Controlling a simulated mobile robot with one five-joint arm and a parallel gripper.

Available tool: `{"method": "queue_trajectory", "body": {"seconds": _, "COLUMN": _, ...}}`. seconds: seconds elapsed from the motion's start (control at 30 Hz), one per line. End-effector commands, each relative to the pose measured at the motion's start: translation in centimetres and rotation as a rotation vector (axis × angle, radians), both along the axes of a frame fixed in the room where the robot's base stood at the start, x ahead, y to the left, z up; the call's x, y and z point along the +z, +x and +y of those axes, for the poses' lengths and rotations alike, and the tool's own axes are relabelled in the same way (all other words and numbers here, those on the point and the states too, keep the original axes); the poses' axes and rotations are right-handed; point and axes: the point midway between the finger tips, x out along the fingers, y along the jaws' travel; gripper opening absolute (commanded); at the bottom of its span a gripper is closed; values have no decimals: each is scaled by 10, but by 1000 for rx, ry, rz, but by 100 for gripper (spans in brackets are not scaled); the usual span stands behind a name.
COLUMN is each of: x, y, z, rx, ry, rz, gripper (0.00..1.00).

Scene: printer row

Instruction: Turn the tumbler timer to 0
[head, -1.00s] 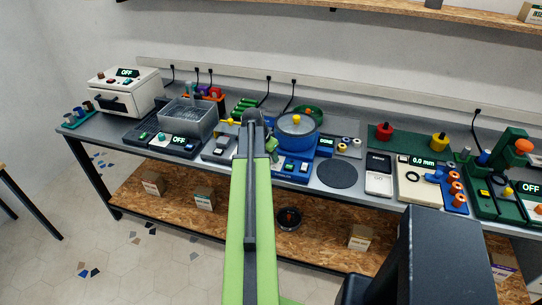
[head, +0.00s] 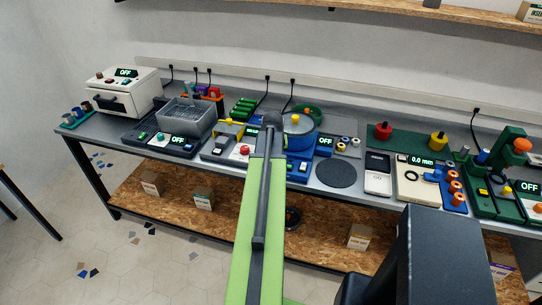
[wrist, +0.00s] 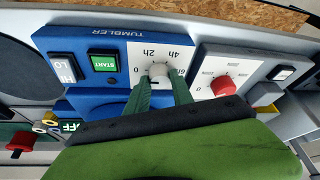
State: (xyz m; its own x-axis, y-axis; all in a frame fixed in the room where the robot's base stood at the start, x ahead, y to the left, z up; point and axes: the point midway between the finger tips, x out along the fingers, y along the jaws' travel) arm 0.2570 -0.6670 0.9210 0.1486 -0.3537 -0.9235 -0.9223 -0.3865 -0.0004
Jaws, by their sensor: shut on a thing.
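The blue tumbler (wrist: 85,45) fills the middle of the wrist view, its printed name upside down. Its timer knob (wrist: 158,70) is pale and sits on a white dial marked 0, 2h and 4h, with a further mark partly covered. My gripper (wrist: 161,82) is shut on this knob, one green finger on each side. I cannot make out which mark the knob points to. The tumbler's display (wrist: 70,127) reads OFF. In the head view the tumbler (head: 299,144) stands behind my arm, which hides my gripper and the dial.
A neighbouring grey unit with a red knob (wrist: 223,85) stands close beside the dial. The tumbler's START button (wrist: 104,63) and HI/LO switch (wrist: 63,68) are on the dial's other side. A dark round pad (head: 336,174) lies right of the tumbler. Other devices crowd the bench.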

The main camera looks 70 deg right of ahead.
Motion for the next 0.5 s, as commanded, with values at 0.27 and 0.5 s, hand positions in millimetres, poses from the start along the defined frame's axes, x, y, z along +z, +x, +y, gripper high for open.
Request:
{"method": "queue_trajectory", "body": {"seconds": 0.27, "x": 0, "y": -1, "z": 0, "rx": 60, "ry": 1, "rz": 0, "gripper": 0}}
{"method": "queue_trajectory", "body": {"seconds": 0.5, "x": 0, "y": -1, "z": 0, "rx": 68, "ry": 2, "rz": 1, "gripper": 0}}
